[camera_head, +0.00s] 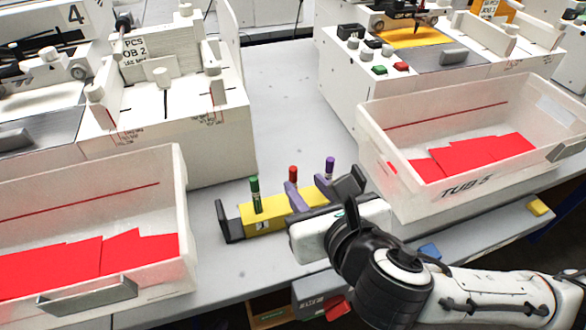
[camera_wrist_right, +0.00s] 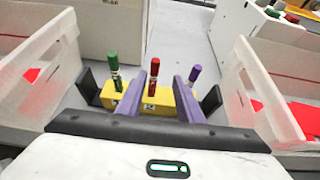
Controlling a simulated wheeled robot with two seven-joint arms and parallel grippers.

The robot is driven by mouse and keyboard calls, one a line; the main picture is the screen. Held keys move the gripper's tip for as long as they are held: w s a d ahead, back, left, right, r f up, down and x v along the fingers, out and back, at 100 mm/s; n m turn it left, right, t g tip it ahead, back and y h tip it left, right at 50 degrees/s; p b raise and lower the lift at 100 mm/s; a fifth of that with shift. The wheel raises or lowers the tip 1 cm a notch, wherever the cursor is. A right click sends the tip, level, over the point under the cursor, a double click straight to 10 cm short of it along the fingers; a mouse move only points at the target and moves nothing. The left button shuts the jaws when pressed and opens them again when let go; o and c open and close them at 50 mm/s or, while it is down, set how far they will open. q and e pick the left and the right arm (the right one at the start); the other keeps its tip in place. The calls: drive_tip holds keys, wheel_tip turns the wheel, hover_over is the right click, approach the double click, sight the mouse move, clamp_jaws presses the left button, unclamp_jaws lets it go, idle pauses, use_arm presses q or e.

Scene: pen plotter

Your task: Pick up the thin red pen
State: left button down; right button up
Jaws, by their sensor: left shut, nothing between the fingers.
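The thin red pen (camera_head: 293,174) stands upright in a yellow holder (camera_head: 265,215) with black ends, between a green marker (camera_head: 254,194) and a purple marker (camera_head: 330,167). My right gripper (camera_head: 308,186) reaches over the holder from the front, its two purple fingers apart. In the right wrist view, the red pen (camera_wrist_right: 152,75) shows between the fingers (camera_wrist_right: 160,78), closer to the left one, with a gap on the right. Contact cannot be told. The pen's lower part is partly hidden in the head view. My left gripper is not in view.
A white tub with red sheets (camera_head: 185,205) stands at the left, another tub (camera_head: 375,150) at the right. Plotter machines (camera_head: 215,130) stand behind. Grey table between them is clear. A blue block (camera_head: 429,250) and yellow block (camera_head: 539,206) lie near the front edge.

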drive_tip(key=x, duration=0.3)
drive_tip(key=shift+w+a, duration=0.1)
drive_tip(key=shift+a, duration=0.15)
drive_tip(key=x, duration=0.3)
drive_tip(key=r+x, duration=0.1)
drive_tip(key=x, duration=0.1)
drive_tip(key=shift+w+a+b, duration=0.15)
drive_tip(key=shift+a+b, duration=0.15)
drive_tip(key=shift+a, duration=0.15)
clamp_jaws()
